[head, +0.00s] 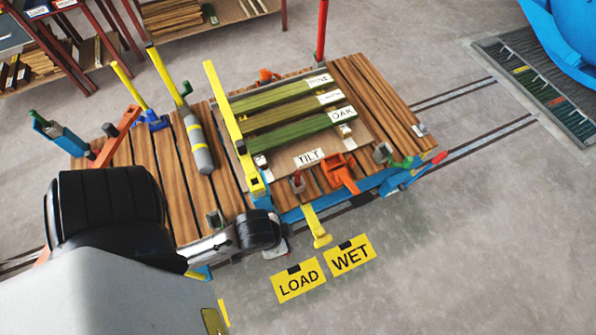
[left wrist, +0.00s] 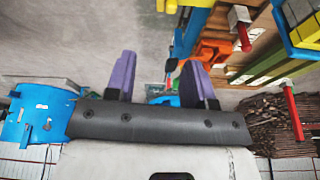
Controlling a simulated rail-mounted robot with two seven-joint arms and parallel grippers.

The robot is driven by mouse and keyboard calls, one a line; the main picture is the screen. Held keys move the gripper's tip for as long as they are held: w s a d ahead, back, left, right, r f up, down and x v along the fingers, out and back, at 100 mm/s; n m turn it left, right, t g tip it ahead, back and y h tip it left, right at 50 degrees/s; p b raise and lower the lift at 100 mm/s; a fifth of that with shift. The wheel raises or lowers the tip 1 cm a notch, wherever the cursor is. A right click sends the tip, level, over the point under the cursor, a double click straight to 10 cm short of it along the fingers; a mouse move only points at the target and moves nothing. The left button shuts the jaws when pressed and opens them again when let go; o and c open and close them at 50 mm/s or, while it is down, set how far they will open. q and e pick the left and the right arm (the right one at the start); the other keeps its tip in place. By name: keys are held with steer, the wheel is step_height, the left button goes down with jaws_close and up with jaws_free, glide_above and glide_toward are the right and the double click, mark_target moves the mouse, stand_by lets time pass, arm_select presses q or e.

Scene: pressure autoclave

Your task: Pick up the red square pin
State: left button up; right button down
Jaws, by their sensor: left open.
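A small red pin (head: 298,182) stands in a metal bracket at the cart's front edge, left of an orange clamp (head: 340,172). I take it for the red square pin. In the left wrist view a red pin (left wrist: 243,37) sticks out of a silver bracket at the upper right, beyond and right of my fingers. My left gripper (left wrist: 160,78) is open, its two purple fingers apart with nothing held between them. In the head view its fingers are hidden; my black wrist joint shows just left of the pin. My right gripper is in neither view.
The wooden-decked cart (head: 380,95) carries green boards (head: 285,115), a grey cylinder (head: 198,145) and a yellow bar (head: 225,110). A tall red post (head: 321,30) stands at its back. Yellow LOAD (head: 299,282) and WET (head: 350,256) signs lie on clear floor in front.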

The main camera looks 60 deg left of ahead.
arm_select(q)
step_height(320, 180, up, 5)
steer(key=p, duration=0.4)
steer(key=n+g+b, duration=0.2)
steer(key=n+g, duration=0.2)
steer(key=n, duration=1.5)
glide_above(298, 172)
step_height(298, 172, down, 10)
steer(key=f, duration=0.2)
steer(key=f+b, duration=0.1)
steer(key=f, duration=0.5)
steer(key=shift+s+d, duration=0.1)
steer(key=shift+s, duration=0.15)
step_height(298, 172, down, 4)
steer(key=shift+w+r+b, duration=0.1)
steer(key=shift+w+b, duration=0.05)
steer(key=shift+b, duration=0.45)
steer(key=shift+f, duration=0.65)
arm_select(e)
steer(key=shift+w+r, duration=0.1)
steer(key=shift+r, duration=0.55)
arm_select(q)
steer(key=shift+c, duration=0.5)
jaws_close()
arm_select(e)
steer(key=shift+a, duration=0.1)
